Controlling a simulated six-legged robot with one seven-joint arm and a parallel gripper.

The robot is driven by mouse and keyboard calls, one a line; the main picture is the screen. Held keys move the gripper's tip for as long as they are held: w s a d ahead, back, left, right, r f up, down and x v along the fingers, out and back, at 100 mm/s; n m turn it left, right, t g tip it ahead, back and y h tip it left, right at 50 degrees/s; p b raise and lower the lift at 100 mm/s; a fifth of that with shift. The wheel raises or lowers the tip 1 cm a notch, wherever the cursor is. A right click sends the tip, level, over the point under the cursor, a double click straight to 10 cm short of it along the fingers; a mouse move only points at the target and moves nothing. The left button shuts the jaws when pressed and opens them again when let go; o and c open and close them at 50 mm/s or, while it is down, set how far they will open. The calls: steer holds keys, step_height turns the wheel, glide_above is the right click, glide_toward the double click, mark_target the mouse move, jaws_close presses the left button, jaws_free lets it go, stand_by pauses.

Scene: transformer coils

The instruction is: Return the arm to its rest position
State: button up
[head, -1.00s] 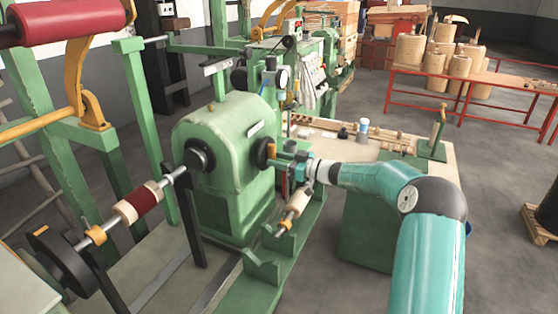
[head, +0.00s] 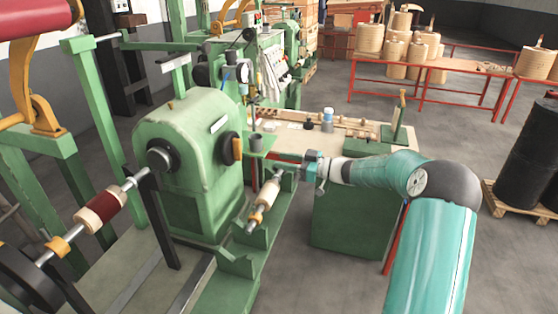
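My teal arm reaches in from the lower right, bent at a dark elbow. My gripper (head: 309,165) is at its far end, beside the green machine and in front of the workbench. It is small in view, and its fingers are too unclear to show whether they are open or shut. I see nothing clearly held in it. To its left, a shaft with a pale coil (head: 265,197) rests tilted on a green stand.
A small grey cup (head: 256,140) stands on a green plate near the knob. A red-framed table (head: 430,68) carries coils behind. Dark drums (head: 530,150) stand on a pallet at right. Floor between is clear.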

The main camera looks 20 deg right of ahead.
stand_by(0.3)
steer(key=s+a+r+m+g+h, duration=0.25)
steer(key=s+a+g+h, duration=0.4)
steer(key=s+a, duration=0.85)
steer(key=s+d+r+m+h, duration=0.1)
steer(key=s+m+h, duration=0.3)
steer(key=s, duration=0.8)
steer(key=s+d+r+m+t+h, duration=0.1)
steer(key=s+m+h, duration=0.3)
steer(key=s, duration=0.9)
steer(key=shift+d+r, duration=0.6)
steer(key=shift+r, duration=0.15)
